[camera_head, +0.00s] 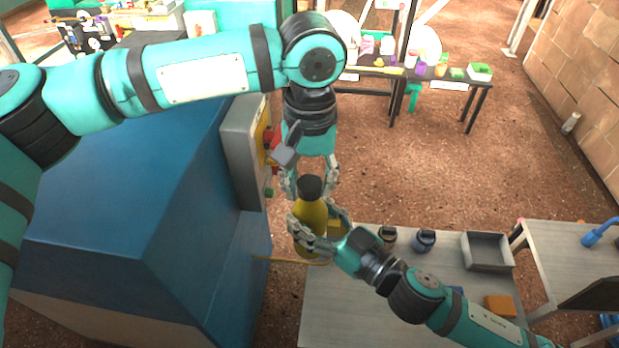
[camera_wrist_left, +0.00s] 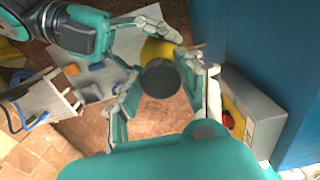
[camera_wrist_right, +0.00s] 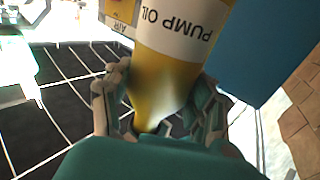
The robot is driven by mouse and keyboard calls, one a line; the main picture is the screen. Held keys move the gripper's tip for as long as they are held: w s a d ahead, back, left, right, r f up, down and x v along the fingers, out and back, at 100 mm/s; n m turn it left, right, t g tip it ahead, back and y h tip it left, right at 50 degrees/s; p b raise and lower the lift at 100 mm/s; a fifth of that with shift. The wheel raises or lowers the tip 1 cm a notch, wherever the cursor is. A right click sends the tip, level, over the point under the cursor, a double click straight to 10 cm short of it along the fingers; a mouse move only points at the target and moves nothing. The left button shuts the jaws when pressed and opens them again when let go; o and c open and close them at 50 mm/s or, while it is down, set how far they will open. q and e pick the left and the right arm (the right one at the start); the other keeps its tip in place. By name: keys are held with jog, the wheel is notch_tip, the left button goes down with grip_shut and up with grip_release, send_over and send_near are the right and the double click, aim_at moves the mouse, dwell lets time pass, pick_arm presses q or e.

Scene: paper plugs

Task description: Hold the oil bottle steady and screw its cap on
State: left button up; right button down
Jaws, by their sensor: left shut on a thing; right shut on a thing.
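The oil bottle (camera_head: 311,214) is yellow and stands roughly upright near the left edge of the grey table. In the right wrist view the bottle (camera_wrist_right: 170,85) has a white label reading "PUMP OIL", upside down. My right gripper (camera_head: 318,225) is shut around the bottle's body from the right. The dark cap (camera_head: 310,187) is at the bottle's top, in line with it. My left gripper (camera_head: 312,180) points down from above, its fingers on both sides of the cap. The cap (camera_wrist_left: 160,78) also shows between them in the left wrist view. The threads are hidden.
On the grey table (camera_head: 340,310) are two small dark jars (camera_head: 424,241), a grey tray (camera_head: 486,251) and an orange block (camera_head: 499,306). A blue cabinet (camera_head: 140,200) with a grey control box (camera_head: 245,150) stands close at the left.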

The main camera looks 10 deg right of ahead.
pick_arm(q)
jog(key=shift+f, duration=0.55)
